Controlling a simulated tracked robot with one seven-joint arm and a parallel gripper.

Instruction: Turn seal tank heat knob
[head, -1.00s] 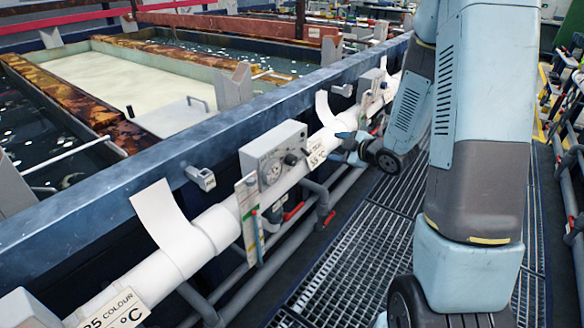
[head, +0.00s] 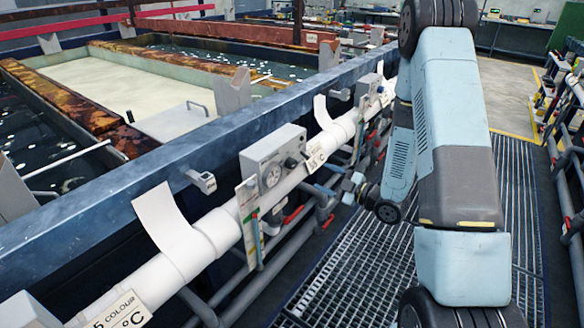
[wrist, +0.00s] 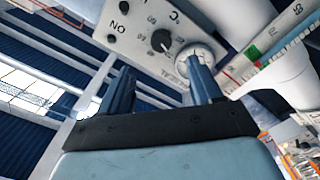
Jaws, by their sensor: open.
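A grey control box (head: 275,160) is mounted by the white pipe along the tank's side. It has a round dial gauge (head: 271,177) and a black knob (head: 291,163). In the wrist view the knob (wrist: 162,40) shows on the light panel beside the gauge (wrist: 195,55). My gripper (head: 330,188) is open and empty, to the right of and below the box in the head view. In the wrist view my gripper (wrist: 161,68) has its fingers spread, with the knob beyond the gap between them. The right finger overlaps part of the gauge. No contact with the knob is visible.
A white pipe (head: 215,232) runs along the blue tank edge (head: 130,180). A thin upright gauge strip (head: 250,222) is beside the box. Grey pipes with red handles (head: 293,214) lie below. The grating floor (head: 345,270) to the right is open.

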